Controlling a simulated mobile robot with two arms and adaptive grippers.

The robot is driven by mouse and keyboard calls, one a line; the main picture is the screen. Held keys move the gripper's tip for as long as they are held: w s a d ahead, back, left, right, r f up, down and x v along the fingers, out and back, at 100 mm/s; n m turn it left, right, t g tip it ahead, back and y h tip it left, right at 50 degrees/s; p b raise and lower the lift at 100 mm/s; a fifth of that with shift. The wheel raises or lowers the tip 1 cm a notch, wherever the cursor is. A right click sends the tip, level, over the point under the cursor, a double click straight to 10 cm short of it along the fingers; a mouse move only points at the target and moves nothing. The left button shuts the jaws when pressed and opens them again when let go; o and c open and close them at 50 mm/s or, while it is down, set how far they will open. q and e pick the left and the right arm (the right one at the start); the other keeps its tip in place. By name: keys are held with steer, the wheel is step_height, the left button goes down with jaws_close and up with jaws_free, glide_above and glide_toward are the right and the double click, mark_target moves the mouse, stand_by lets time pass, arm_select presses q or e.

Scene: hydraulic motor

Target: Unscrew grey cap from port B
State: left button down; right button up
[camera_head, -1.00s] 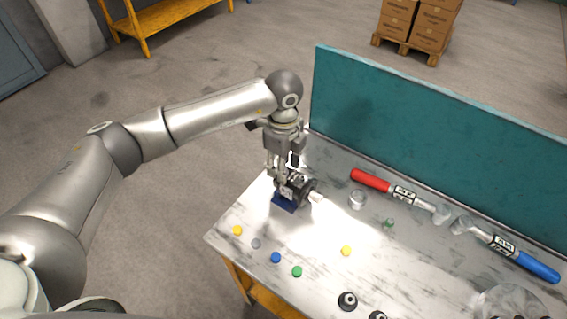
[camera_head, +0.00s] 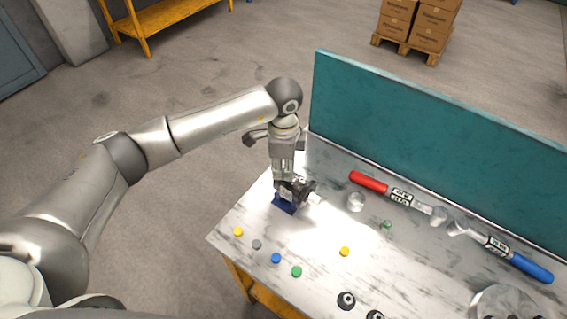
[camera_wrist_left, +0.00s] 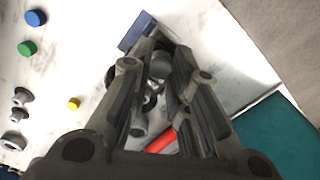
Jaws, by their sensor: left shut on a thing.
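The dark hydraulic motor (camera_head: 302,186) stands on a blue base (camera_head: 284,205) near the table's left end. My left gripper (camera_head: 284,184) points down over the motor, its fingers close together at the motor's top. In the left wrist view, the gripper (camera_wrist_left: 163,55) is shut on a round grey part, which looks like the grey cap (camera_wrist_left: 160,66). The fingers hide most of the motor there, and a corner of the blue base (camera_wrist_left: 137,30) shows beyond them. I cannot read the port's letter or see whether the cap is still seated. My right gripper is not in view.
Loose yellow (camera_head: 238,231), grey (camera_head: 257,244), blue (camera_head: 276,258) and green (camera_head: 297,271) caps lie along the front. A red-handled tool (camera_head: 369,182) and a blue-handled tool (camera_head: 532,268) lie before the teal back panel (camera_head: 430,135). A metal cylinder (camera_head: 356,201) stands right of the motor.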

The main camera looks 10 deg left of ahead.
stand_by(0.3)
arm_select(q)
steer(key=shift+r+n+p, duration=0.15)
steer(key=shift+n+p, duration=0.35)
steer(key=shift+n, duration=0.9)
steer(key=c, duration=1.6)
jaws_free()
steer(key=shift+o, duration=0.2)
